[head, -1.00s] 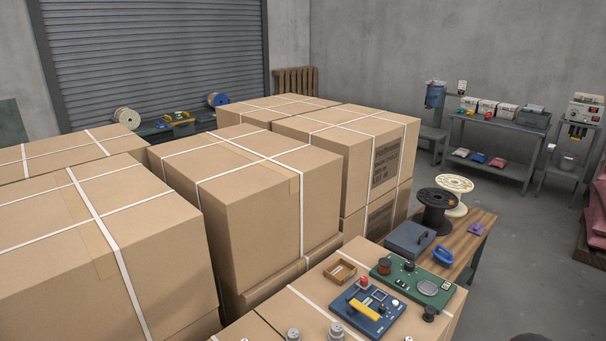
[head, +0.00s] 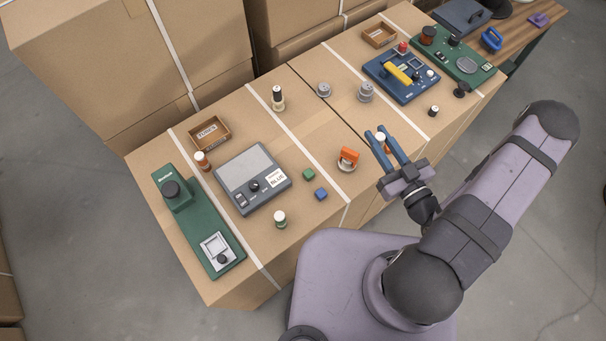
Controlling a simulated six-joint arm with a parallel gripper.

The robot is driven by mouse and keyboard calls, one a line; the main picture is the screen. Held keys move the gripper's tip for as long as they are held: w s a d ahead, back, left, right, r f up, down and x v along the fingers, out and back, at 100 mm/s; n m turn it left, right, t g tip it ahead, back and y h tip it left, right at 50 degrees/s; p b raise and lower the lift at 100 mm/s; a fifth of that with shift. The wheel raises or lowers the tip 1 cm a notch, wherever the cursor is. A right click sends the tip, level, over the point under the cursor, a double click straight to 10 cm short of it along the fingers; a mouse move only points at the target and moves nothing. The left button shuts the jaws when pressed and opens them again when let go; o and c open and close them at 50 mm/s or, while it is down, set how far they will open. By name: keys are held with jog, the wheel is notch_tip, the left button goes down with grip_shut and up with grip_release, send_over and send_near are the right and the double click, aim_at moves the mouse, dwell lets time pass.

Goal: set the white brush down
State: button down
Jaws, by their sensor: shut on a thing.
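My gripper (head: 379,132), with two blue fingers, is over the front edge of the carton top, right of the orange item. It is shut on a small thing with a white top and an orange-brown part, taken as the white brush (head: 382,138). The fingers hide much of it, so its full shape is unclear. I cannot tell whether it touches the carton top (head: 328,143).
An orange item (head: 347,158) stands left of my gripper. Grey knobbed weights (head: 366,92) and a blue device with a yellow handle (head: 402,77) are behind it. A grey box labelled BLUE (head: 252,178), small cubes and a green device (head: 196,222) stand left.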

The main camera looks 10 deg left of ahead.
jog(key=a+f+n+y+b, duration=0.1)
jog(key=a+b, duration=0.1)
jog(key=a+f+g+y+b, duration=0.1)
jog(key=a+b, duration=0.1)
jog(key=w+a+f+n+g+y+b, duration=0.1)
jog(key=a+b, duration=0.1)
jog(key=b, duration=0.1)
jog(key=shift+w+a+f+n, duration=0.1)
jog(key=shift+a+f+n, duration=0.15)
jog(key=shift+f+n, duration=0.05)
jog(key=s+a+n+g+y+b, duration=0.2)
jog(key=s+a+n+g+b, duration=0.1)
jog(key=s+a+n+g, duration=0.1)
jog(key=s+a+f+n+g+y+b, duration=0.1)
jog(key=s+a+n+g+y+b, duration=0.2)
jog(key=s+a+g, duration=0.4)
jog(key=s+n+g, duration=0.1)
jog(key=s+g, duration=0.1)
jog(key=s, duration=0.2)
jog(key=shift+s+n, duration=0.25)
jog(key=shift+n, duration=0.15)
jog(key=shift+f, duration=0.15)
jog(key=shift+f, duration=4.7)
